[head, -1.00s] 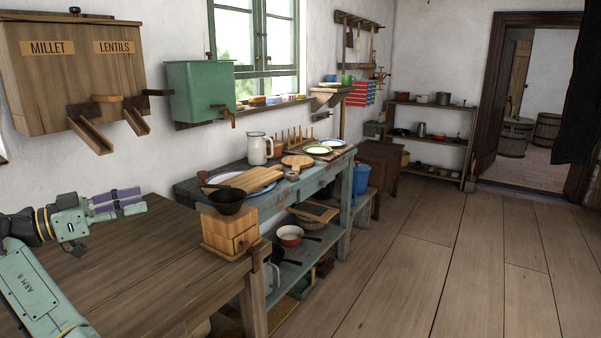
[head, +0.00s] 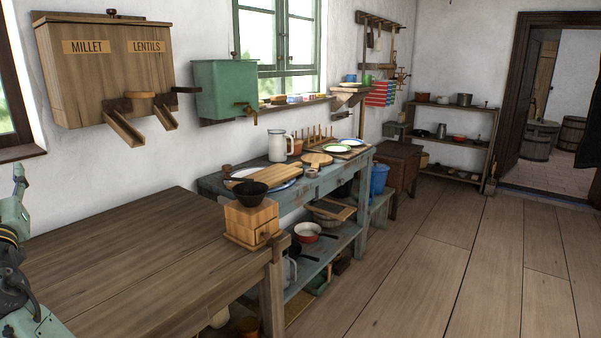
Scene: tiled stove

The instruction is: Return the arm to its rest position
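My arm shows only as a pale green and black piece at the left edge of the head view, beside the wooden table (head: 130,265). My gripper is out of the picture, so its fingers and anything in them are hidden. The visible part of the tabletop is bare apart from a wooden box mill (head: 251,222) with a dark bowl on top at its right corner.
A wooden dispenser (head: 105,75) marked MILLET and LENTILS, with two chutes, hangs on the wall above the table. A green tank (head: 225,88) hangs right of it. A blue-grey bench (head: 325,184) holds dishes. The plank floor (head: 450,260) is clear at right.

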